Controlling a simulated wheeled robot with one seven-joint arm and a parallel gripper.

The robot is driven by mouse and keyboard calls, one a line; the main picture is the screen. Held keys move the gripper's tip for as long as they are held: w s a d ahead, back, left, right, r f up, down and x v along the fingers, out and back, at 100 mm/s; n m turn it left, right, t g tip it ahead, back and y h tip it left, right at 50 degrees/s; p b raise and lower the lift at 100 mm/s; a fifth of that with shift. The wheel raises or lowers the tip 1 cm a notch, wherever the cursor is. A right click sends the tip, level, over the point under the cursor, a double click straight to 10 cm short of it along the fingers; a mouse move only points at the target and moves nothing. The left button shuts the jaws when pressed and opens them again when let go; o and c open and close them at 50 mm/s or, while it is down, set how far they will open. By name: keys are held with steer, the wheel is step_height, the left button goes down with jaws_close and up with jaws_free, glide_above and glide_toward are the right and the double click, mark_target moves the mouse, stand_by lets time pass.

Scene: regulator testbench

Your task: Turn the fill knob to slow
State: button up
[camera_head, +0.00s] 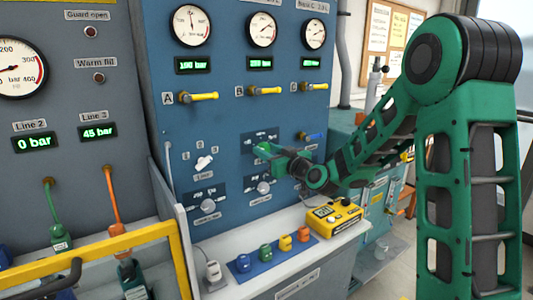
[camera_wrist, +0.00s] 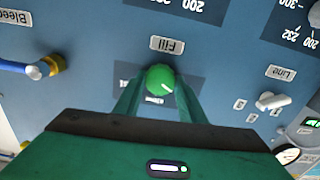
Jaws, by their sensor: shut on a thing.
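The fill knob (camera_wrist: 160,77) is round and green with a white pointer mark. It sits on the blue panel beside the "Fill" label (camera_wrist: 167,44), which appears upside down in the wrist view. The pointer mark slants toward the lower right there. My gripper (camera_wrist: 160,86) has one finger on each side of the knob and is shut on it. Small position labels beside the knob are partly hidden and too small to read.
A white line switch (camera_head: 204,162) and a lower grey knob (camera_head: 264,187) are left of and below my gripper. A blue bleed lever (camera_head: 312,136) is close on its right. A yellow device (camera_head: 333,215) and several coloured pieces stand on the ledge below.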

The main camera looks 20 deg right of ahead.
steer(key=m, duration=0.5)
steer(key=shift+d+m, duration=0.15)
steer(key=shift+m, duration=0.25)
steer(key=m, duration=0.5)
steer(key=shift+d+f+m, duration=0.1)
steer(key=shift+f+m, duration=0.05)
steer(key=shift+m, duration=0.25)
steer(key=shift+d, duration=0.1)
steer(key=o, duration=1)
steer(key=shift+o, duration=0.2)
steer(key=v, duration=1)
steer(key=shift+s, duration=0.25)
